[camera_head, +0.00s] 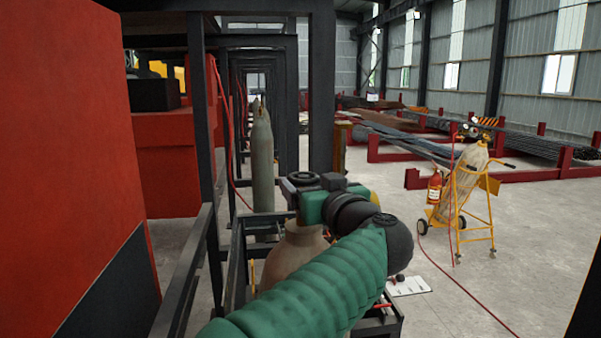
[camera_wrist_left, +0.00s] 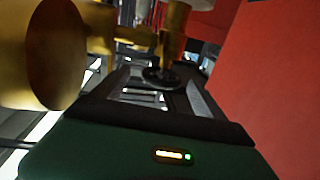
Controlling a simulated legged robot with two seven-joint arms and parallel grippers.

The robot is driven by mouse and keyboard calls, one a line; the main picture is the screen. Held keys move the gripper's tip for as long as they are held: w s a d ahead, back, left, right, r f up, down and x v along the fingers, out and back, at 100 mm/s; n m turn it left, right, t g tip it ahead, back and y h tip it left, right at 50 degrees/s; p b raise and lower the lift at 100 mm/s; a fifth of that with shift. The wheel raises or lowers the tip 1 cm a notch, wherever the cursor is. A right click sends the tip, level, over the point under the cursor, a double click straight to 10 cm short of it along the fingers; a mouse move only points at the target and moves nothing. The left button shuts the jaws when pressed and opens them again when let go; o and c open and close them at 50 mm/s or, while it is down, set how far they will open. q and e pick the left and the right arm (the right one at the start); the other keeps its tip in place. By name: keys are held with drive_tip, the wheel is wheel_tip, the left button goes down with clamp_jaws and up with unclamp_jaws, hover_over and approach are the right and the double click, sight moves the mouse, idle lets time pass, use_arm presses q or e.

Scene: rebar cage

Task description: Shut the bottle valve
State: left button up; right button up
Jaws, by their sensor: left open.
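The tan gas bottle (camera_head: 290,256) stands upright in a dark metal frame in the head view, partly hidden behind my green-sleeved left arm. Its dark round valve handwheel (camera_head: 303,178) shows at the top. My left gripper (camera_head: 301,190) is at the bottle's top, right by the handwheel. In the left wrist view the gripper is open, and the black handwheel (camera_wrist_left: 161,78) lies between the far ends of its fingers. Brass valve parts (camera_wrist_left: 40,52) fill the left of that view. I cannot tell whether the fingers touch the handwheel. My right gripper is not in view.
A red block (camera_head: 65,130) fills the left side. A grey-green bottle (camera_head: 263,160) stands behind. Dark posts and rails (camera_head: 320,90) surround the work spot. A yellow cylinder trolley (camera_head: 462,190) with a red hose stands right on open concrete floor.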

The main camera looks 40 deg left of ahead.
sight(299, 173)
use_arm(q)
drive_tip(key=x, duration=0.6)
drive_tip(key=shift+a, duration=0.55)
drive_tip(key=shift+w+d+r, duration=0.1)
drive_tip(key=shift+w+d, duration=0.15)
drive_tip(key=shift+c, duration=0.2)
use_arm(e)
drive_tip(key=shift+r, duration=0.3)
use_arm(q)
drive_tip(key=shift+s+a, duration=0.15)
drive_tip(key=shift+a, duration=0.1)
drive_tip(key=c, duration=1)
drive_tip(key=shift+d, duration=0.1)
drive_tip(key=c, duration=0.3)
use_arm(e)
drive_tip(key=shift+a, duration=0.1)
use_arm(q)
drive_tip(key=shift+r+t+p, duration=0.1)
drive_tip(key=shift+t+p, duration=0.2)
drive_tip(key=shift+p, duration=0.1)
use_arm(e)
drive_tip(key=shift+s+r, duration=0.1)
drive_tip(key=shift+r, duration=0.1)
